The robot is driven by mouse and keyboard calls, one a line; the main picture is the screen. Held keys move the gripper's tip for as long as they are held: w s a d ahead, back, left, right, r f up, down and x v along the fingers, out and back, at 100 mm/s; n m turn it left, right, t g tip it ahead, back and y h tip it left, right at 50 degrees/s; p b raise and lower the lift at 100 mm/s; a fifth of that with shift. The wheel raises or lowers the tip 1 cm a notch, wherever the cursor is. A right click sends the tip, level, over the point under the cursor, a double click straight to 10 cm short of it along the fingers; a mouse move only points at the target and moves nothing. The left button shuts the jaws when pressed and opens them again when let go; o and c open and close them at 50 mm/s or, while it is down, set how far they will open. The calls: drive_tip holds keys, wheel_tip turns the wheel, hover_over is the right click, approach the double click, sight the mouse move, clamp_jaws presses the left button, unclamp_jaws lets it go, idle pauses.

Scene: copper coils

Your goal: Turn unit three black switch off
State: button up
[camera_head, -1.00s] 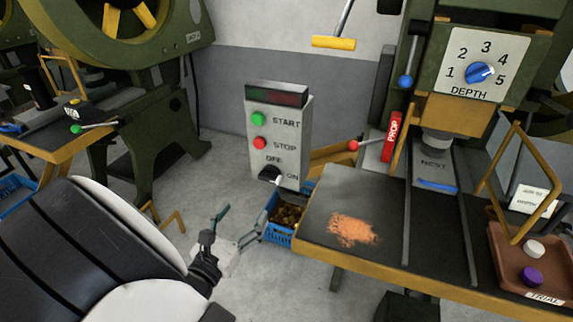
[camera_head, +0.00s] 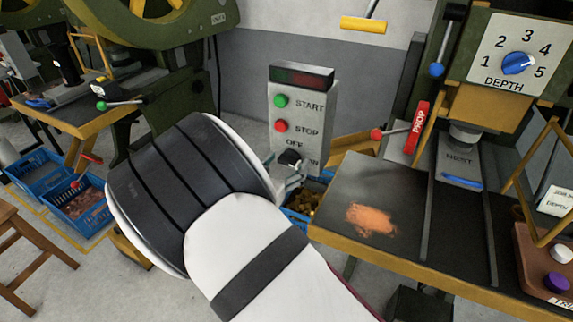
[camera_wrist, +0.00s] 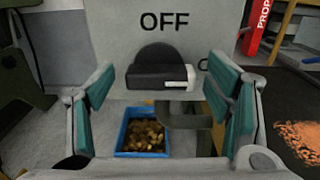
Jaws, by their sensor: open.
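The black switch (camera_head: 290,159) is a rotary knob low on the grey control box (camera_head: 331,105), below the green START and red STOP buttons. In the wrist view the black switch (camera_wrist: 157,66) sits under the OFF label, and its white-marked end points right. The ON label is mostly hidden in the head view. My gripper (camera_head: 284,174) is at the lower front of the box, partly hidden behind my arm. In the wrist view my gripper (camera_wrist: 168,95) is open, with teal finger pads left and right of the knob, nothing between them. No unit number is readable.
A press bench (camera_head: 385,245) with copper-coloured grains stands to the right. A red PROP lever (camera_head: 418,128) and a DEPTH dial (camera_head: 517,63) are above it. A blue crate (camera_wrist: 142,130) with brass-coloured pieces lies below the box. A wooden stool (camera_head: 30,245) stands at left.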

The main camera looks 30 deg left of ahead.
drive_tip(key=shift+w, duration=0.1)
drive_tip(key=c, duration=1.1)
drive_tip(key=shift+c, duration=0.2)
drive_tip(key=shift+n, duration=0.4)
drive_tip(key=n+p, duration=0.2)
drive_tip(key=n, duration=0.2)
drive_tip(key=shift+a+r, duration=0.1)
drive_tip(key=n+p, duration=0.2)
drive_tip(key=n, duration=0.2)
drive_tip(key=shift+a+n, duration=0.1)
drive_tip(key=shift+n, duration=0.2)
drive_tip(key=n+p, duration=0.1)
drive_tip(key=n, duration=0.3)
drive_tip(key=shift+p, duration=0.35)
drive_tip(key=n, duration=0.4)
drive_tip(key=shift+a+f+p, duration=0.1)
drive_tip(key=shift+f+p, duration=0.1)
drive_tip(key=shift+p, duration=0.2)
drive_tip(key=shift+n, duration=0.4)
